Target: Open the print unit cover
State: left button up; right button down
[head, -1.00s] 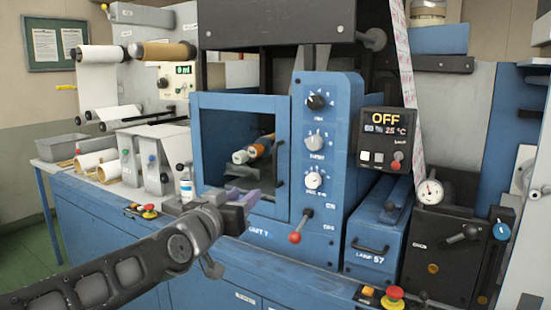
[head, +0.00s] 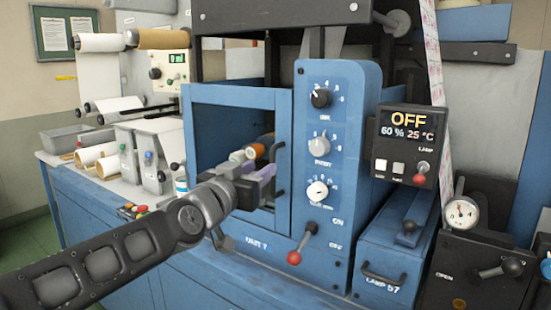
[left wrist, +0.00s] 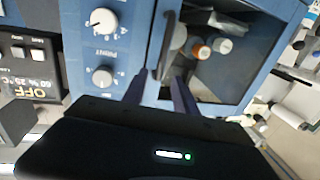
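The print unit cover (head: 238,96) is a blue-framed window on the front of the blue print unit, and it looks closed. Its dark upright handle (head: 280,172) is on the right side of the frame. My left gripper (head: 264,180) is in front of the cover's lower right, close to the handle. In the left wrist view the gripper (left wrist: 168,92) has its two purple-grey fingers apart, with the handle (left wrist: 175,40) just beyond the fingertips. I cannot tell whether they touch it. My right gripper is out of view.
Right of the cover is a panel with several knobs (head: 319,145) and a red-tipped lever (head: 294,257). A lamp box (head: 407,145) reading OFF stands further right. A small bottle (head: 181,187) stands left of the cover.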

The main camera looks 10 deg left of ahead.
aim_at(272, 160)
pick_arm(q)
jog(key=shift+w+d+p, duration=0.1)
jog(key=shift+w+d, duration=0.15)
jog(key=shift+w, duration=1.05)
jog(key=shift+w+d+p, duration=0.1)
jog(key=shift+w+d, duration=0.1)
jog(key=shift+w, duration=1.15)
jog(key=shift+w+d+p, duration=0.1)
jog(key=shift+w+d, duration=0.15)
jog(key=shift+w, duration=1.05)
grip_shut()
